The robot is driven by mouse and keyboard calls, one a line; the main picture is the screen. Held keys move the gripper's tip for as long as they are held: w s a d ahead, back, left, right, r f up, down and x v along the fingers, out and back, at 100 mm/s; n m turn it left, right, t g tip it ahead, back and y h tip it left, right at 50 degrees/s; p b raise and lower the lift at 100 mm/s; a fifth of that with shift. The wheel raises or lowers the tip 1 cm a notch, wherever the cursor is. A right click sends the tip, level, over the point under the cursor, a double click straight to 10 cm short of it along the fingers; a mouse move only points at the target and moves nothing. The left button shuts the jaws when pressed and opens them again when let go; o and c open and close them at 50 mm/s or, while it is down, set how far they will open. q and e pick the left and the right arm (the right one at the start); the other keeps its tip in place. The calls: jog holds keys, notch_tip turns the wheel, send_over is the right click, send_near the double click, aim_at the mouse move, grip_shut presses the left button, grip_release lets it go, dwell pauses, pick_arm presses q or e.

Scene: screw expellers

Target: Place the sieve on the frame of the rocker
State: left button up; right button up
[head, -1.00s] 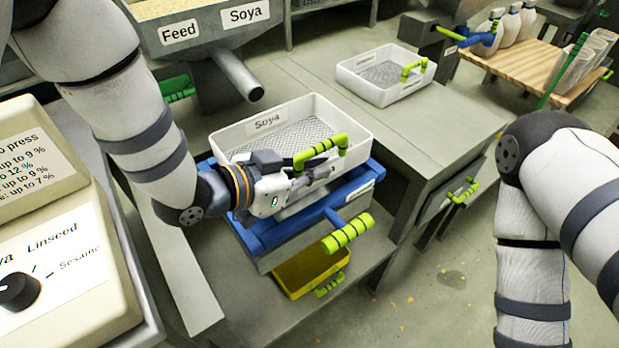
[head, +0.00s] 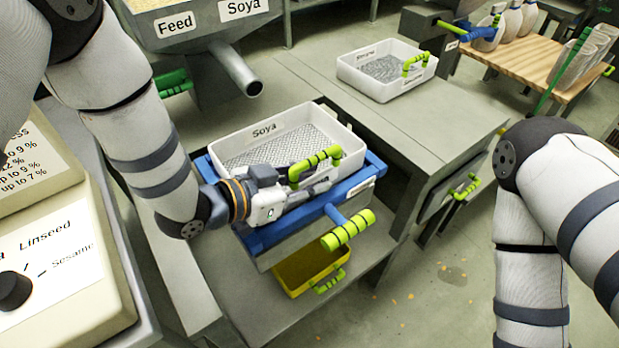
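The sieve (head: 235,144) is a white tray with a mesh floor, a "Soya" label and a green-yellow handle (head: 315,165) on its front side. It sits level, low within the blue frame of the rocker (head: 358,183); I cannot tell whether it touches all round. My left gripper (head: 322,183) is at the sieve's front side, just under the handle, and appears closed on the sieve there. Its fingertips are partly hidden by the handle. The rocker has a blue stem with a green-yellow grip (head: 348,230) at the front. My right gripper is out of view.
A second white sieve (head: 350,75) stands on the grey bench (head: 437,125) behind. The feed hopper's spout (head: 236,68) is at the back left. A yellow tray (head: 290,282) sits below the rocker. A control box (head: 75,300) is at left.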

pick_arm(q)
jog(key=shift+a+r, duration=0.1)
jog(key=shift+r, duration=0.25)
jog(key=p+v, duration=0.1)
jog(key=v, duration=1)
jog(key=shift+s+a, duration=0.3)
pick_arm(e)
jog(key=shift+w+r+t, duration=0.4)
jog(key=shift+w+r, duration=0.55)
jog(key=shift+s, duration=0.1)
